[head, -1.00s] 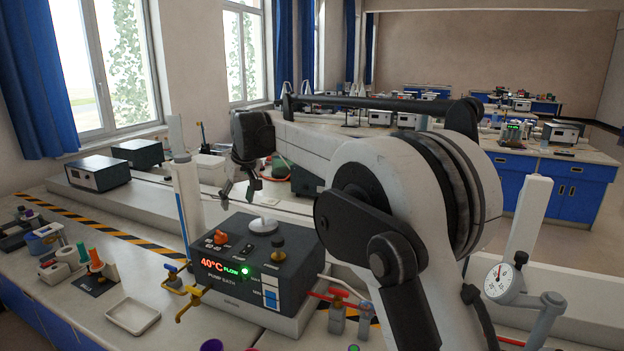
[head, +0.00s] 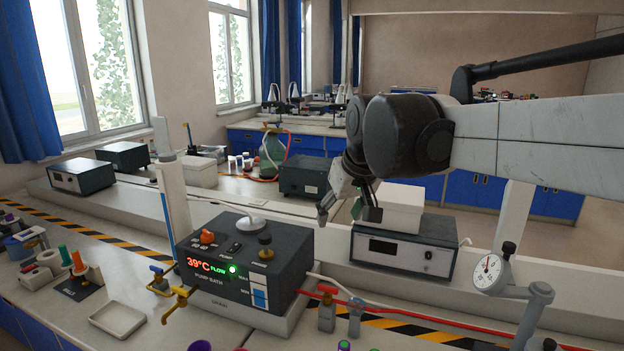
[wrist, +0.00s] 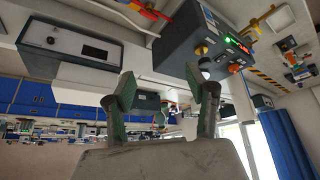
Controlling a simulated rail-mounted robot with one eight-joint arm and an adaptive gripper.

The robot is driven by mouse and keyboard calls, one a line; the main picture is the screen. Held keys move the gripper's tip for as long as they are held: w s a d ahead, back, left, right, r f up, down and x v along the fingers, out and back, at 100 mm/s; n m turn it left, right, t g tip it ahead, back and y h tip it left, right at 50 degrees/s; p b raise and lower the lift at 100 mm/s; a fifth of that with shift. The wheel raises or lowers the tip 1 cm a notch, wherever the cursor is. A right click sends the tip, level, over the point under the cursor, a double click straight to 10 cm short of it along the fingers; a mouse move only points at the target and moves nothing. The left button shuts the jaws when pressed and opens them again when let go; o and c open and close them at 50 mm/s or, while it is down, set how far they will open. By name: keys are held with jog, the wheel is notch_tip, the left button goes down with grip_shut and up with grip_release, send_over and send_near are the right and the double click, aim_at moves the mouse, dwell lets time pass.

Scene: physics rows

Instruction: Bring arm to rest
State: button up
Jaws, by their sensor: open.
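My gripper (head: 345,204) hangs in the air at the end of my arm, right of the pump bath (head: 245,262) and in front of a white box. Its fingers are apart with nothing between them. In the wrist view my gripper (wrist: 164,88) shows two green-tipped fingers spread wide, and the picture is upside down. My arm reaches in from the right edge of the head view. The pump bath is a dark box with a lit display reading 39°C and FLOW.
A grey instrument (head: 405,252) with a white box (head: 393,207) on top stands behind the gripper. A dial gauge (head: 488,270) on a stand is at the right. Red tubing runs along the bench.

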jog(key=s+d+f+m, duration=0.1)
jog(key=s+d+f, duration=0.3)
jog(key=s, duration=0.4)
jog(key=s+d+f+m+t+h+b, duration=0.1)
jog(key=s+d+f, duration=0.4)
jog(key=s, duration=0.3)
jog(key=s+d+f+m, duration=0.2)
jog(key=s+d+f, duration=0.3)
jog(key=s, duration=0.3)
jog(key=shift+d+f+h+b, duration=0.15)
jog(key=shift+f+h+b, duration=0.25)
jog(key=shift+f, duration=0.35)
